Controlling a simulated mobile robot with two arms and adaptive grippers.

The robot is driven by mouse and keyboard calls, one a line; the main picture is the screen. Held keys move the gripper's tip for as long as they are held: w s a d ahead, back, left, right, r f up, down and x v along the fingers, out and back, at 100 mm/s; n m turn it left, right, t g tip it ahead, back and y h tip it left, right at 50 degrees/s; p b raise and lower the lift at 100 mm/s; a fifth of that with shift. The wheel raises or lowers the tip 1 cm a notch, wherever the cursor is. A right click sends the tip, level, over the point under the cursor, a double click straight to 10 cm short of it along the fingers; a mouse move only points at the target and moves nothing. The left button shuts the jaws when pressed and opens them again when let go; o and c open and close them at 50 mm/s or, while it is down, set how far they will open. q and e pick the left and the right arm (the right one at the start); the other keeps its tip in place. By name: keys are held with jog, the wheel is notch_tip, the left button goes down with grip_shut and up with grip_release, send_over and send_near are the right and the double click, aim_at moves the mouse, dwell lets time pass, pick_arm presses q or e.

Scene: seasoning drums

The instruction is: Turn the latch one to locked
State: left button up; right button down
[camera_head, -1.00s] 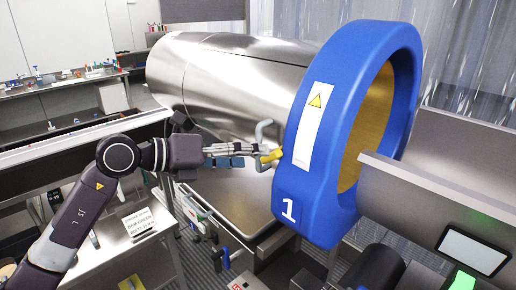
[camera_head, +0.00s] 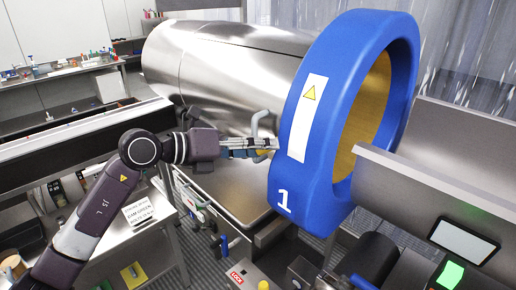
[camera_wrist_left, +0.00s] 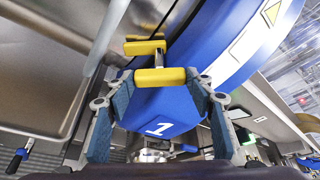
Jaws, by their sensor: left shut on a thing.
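The blue ring of drum one (camera_head: 290,170) carries a white "1" and a warning label; it also shows in the left wrist view (camera_wrist_left: 165,112). Latch one has a yellow handle (camera_head: 264,153), mostly hidden behind my fingers in the head view. In the left wrist view the latch's yellow bar (camera_wrist_left: 160,78) lies between the fingertips, with a second yellow piece above it. My left gripper (camera_head: 268,146) is shut on the latch handle beside the blue ring. Its blue-padded fingers show on either side in the wrist view (camera_wrist_left: 160,92). My right gripper is not in view.
The steel drum body (camera_head: 225,75) stands behind my left gripper. A grey metal panel (camera_head: 420,180) stands at the right, near a green-lit screen. A red "LOCK" label (camera_head: 237,278) is at the bottom. A white bench (camera_head: 140,245) with a sign stands at lower left.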

pick_arm(q)
jog(key=m+t+y+b, duration=0.1)
jog(key=m+b, duration=0.2)
jog(key=shift+s+d+y+b, duration=0.1)
jog(key=shift+y+b, duration=0.3)
jog(key=o, duration=1.2)
jog(key=shift+c, duration=0.2)
